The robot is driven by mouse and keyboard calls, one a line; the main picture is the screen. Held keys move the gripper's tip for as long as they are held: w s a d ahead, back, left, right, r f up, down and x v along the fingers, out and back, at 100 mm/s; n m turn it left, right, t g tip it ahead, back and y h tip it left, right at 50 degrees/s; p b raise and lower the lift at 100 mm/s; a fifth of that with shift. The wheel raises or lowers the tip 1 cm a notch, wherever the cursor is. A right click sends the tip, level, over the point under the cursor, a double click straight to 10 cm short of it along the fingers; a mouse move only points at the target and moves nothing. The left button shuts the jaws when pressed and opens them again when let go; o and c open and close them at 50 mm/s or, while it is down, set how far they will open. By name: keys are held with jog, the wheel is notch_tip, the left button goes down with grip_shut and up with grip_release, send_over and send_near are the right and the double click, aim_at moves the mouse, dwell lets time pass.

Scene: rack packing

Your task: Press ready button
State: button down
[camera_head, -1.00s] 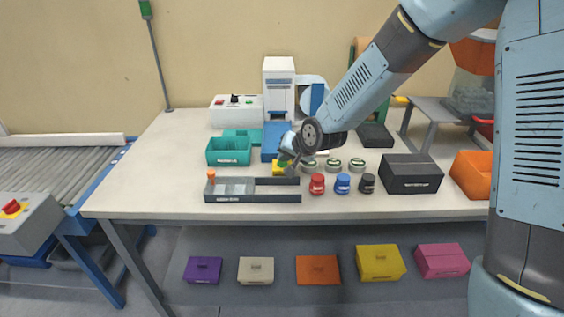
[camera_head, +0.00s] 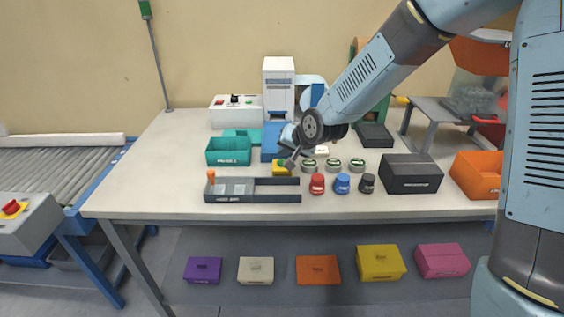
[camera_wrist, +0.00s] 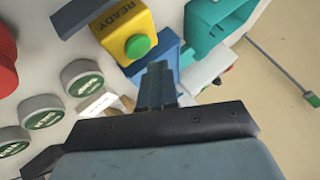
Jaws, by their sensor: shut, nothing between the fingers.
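The ready button is a green round button (camera_wrist: 138,46) on a yellow box (camera_wrist: 113,41) marked READY, seen in the wrist view at top centre. In the head view the yellow box (camera_head: 279,168) sits on the table behind the dark tray, partly covered by my gripper (camera_head: 291,163). The green top is hard to make out there. In the wrist view my gripper (camera_wrist: 157,69) is shut and empty, its tips just below and right of the green button. They look apart from it in the picture; their height over it is unclear.
A dark tray (camera_head: 252,197) lies in front of the yellow box. Green-topped round pieces (camera_head: 333,164) and red, blue (camera_head: 342,184) and black jars stand to the right. A teal bin (camera_head: 228,158) is at left, and a blue-and-white machine (camera_head: 279,84) behind.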

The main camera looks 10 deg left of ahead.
jog(key=shift+r, duration=2.35)
jog(key=shift+d+r, duration=0.1)
jog(key=shift+d, duration=0.1)
jog(key=s+d+r+h, duration=0.3)
jog(key=d+r, duration=0.2)
jog(key=d, duration=0.6)
jog(key=s+d+r+h, duration=0.25)
jog(key=d+r, duration=0.25)
jog(key=d, duration=0.6)
jog(key=s+d+r, duration=0.2)
jog(key=s+d, duration=0.6)
jog(key=s, duration=0.1)
jog(key=s+d+r+h, duration=0.1)
jog(key=s+d+r, duration=0.2)
jog(key=s+d, duration=0.5)
jog(key=shift+s+d+m, duration=0.2)
jog(key=shift+s+m, duration=0.2)
jog(key=shift+s, duration=0.7)
jog(key=shift+h, duration=0.25)
